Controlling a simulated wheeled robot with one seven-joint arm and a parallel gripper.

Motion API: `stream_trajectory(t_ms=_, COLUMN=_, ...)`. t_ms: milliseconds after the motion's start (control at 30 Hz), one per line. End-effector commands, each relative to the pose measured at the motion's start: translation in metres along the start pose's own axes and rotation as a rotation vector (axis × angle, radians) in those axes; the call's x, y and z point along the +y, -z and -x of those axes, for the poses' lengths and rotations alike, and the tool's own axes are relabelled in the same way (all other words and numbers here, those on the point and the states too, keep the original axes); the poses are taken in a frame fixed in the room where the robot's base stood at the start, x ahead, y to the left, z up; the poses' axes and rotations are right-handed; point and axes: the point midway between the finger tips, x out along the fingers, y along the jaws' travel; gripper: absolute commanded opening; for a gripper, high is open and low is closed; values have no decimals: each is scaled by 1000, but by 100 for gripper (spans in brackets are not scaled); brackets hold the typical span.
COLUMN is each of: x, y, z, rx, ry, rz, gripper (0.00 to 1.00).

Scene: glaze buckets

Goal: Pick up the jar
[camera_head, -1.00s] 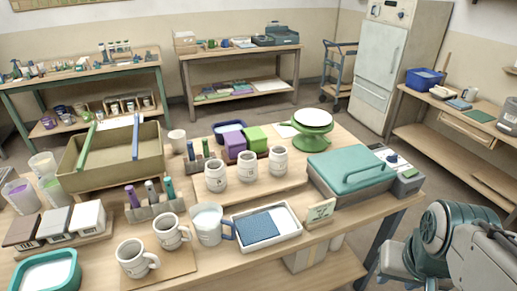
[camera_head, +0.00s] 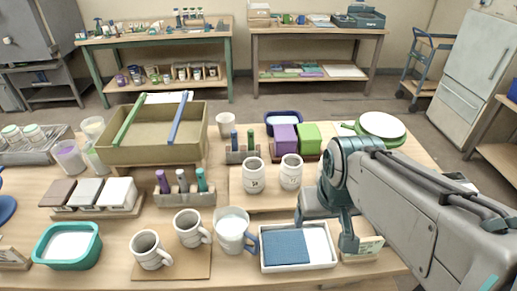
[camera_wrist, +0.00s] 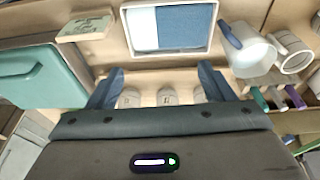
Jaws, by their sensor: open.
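Small whitish jars with dark marks stand upright on a raised wooden board. In the head view I see a left jar (camera_head: 254,175) and a middle jar (camera_head: 291,172); my arm hides the spot to their right. In the wrist view three jars show in a row, partly cut off by the gripper body: one (camera_wrist: 130,98), a central one (camera_wrist: 167,97) and another (camera_wrist: 198,95). My gripper (camera_head: 325,228) is open and empty, above the table near the white tray. In the wrist view its fingers (camera_wrist: 161,80) are spread, with the jars appearing between them.
A white tray (camera_head: 318,236) with a blue cloth lies in front of the jars. A pitcher (camera_head: 232,228) and two mugs stand left of it. Purple and green blocks (camera_head: 309,136) stand behind the jars. A teal-lidded box (camera_wrist: 32,75) shows in the wrist view.

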Motion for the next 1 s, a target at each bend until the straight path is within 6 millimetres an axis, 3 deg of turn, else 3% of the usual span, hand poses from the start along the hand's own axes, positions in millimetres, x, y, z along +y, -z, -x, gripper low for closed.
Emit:
stream_trajectory(t_ms=167, x=2, y=38, z=2, rx=-42, ry=-25, rz=226, gripper=91)
stream_trajectory(t_ms=367, x=-4, y=110, z=-5, rx=-123, ry=-13, rz=719, gripper=91)
stream_trajectory(t_ms=700, x=-5, y=219, z=-52, rx=-190, ry=138, rz=1503, gripper=91)
stream_trajectory(t_ms=833, x=-2, y=243, z=-68, rx=-181, ry=194, rz=1699, gripper=91)
stream_trajectory(t_ms=1000, x=0, y=258, z=-80, rx=-166, ry=235, rz=1828, gripper=91)
